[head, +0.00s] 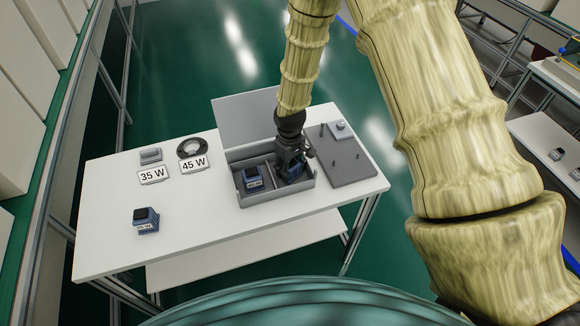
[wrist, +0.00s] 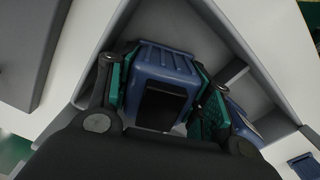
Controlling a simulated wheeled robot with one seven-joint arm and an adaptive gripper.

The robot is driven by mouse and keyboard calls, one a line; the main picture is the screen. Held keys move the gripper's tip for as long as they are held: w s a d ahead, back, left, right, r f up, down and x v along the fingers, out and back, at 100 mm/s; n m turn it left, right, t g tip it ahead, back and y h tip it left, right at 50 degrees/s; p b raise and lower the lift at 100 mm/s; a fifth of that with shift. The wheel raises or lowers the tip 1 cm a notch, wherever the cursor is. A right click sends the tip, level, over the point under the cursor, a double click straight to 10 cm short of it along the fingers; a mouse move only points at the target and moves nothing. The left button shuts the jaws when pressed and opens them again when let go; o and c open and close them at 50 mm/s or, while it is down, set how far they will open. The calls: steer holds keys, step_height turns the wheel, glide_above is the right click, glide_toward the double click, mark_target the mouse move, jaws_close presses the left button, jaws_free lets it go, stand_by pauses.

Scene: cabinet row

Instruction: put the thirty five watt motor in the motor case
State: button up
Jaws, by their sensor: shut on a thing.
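My gripper (head: 290,165) is shut on a blue motor at the right compartment of the grey motor case (head: 240,197). In the wrist view, the held blue motor (wrist: 165,70) sits between the green-lined finger pads, with its black panel facing the camera. Its label is hidden, so I cannot tell its wattage, nor whether it touches the case floor. Another blue motor (head: 252,179) rests in the left compartment. The case lid (head: 240,115) stands open behind. A third blue motor (head: 146,220) with a small unreadable label stands on the table at front left.
On the white table (head: 200,235), a 35 W sign (head: 153,174) stands before a grey part (head: 150,155), and a 45 W sign (head: 194,165) before a black ring (head: 191,148). A grey plate with pegs (head: 345,165) lies right of the case. The table's front middle is clear.

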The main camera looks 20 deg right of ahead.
steer(key=shift+f, duration=0.1)
steer(key=o, duration=1.1)
steer(key=shift+r+b, duration=1.5)
steer(key=shift+r, duration=4.6)
